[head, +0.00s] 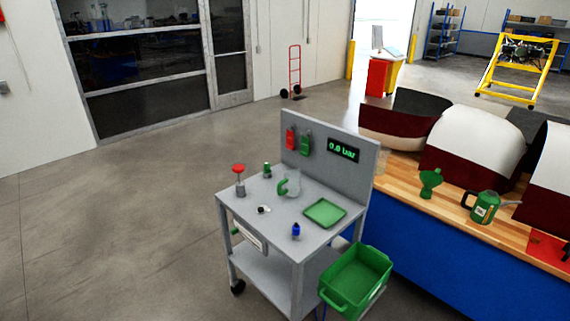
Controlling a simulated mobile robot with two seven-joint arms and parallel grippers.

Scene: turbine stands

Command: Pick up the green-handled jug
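A clear jug with a green handle (293,185) stands upright on the top of a grey cart (268,216). Its handle is on the left side of its body. A green tray (325,213) lies to its right on the same top. Neither of my grippers is in view.
Small items stand near the jug: a red-topped valve (239,181), a green bottle (267,170), a blue bottle (296,231). A grey back panel with a display (343,149) rises behind. A green crate (355,279) sits at right. Floor left is clear.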

